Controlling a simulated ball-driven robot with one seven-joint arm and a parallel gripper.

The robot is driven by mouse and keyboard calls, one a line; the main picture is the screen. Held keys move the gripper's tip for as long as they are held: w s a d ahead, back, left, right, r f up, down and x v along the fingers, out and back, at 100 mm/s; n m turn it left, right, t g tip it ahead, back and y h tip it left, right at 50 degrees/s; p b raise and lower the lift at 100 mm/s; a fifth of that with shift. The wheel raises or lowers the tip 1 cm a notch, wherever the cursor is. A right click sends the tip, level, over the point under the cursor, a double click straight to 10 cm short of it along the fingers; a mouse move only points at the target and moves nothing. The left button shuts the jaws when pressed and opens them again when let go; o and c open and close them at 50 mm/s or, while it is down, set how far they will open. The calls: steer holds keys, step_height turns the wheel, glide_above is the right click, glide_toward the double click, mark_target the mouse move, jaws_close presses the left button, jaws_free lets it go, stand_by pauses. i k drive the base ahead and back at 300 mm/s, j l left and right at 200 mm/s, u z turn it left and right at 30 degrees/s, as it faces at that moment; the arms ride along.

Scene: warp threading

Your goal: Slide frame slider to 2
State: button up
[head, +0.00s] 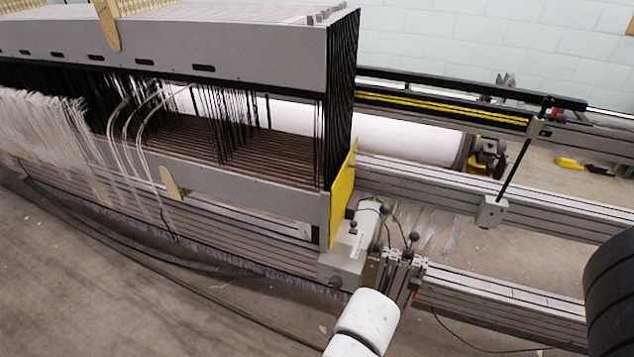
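A long grey harness frame stack (160,45) with black and white threads fills the left and middle of the head view. A yellow plate (342,195) stands at its right end. Beside the plate, a grey unit (345,258) with a white cylinder (368,215) and dark knobs sits at the rails. A small grey block (491,211) with a black rod sits on the rail at right. I cannot tell which part is the frame slider, and no number 2 is readable. A white link of my arm shows at the bottom; my gripper is not visible.
Grey rails (560,215) run rightward from the frame stack, with a lower rail (500,300) in front. A black and yellow bar (445,105) lies behind. A dark ribbed round shape (612,295) blocks the right edge. Dark cables lie on the open floor at front left.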

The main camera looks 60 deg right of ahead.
mark_target(354, 223)
steer(key=z, duration=1.2)
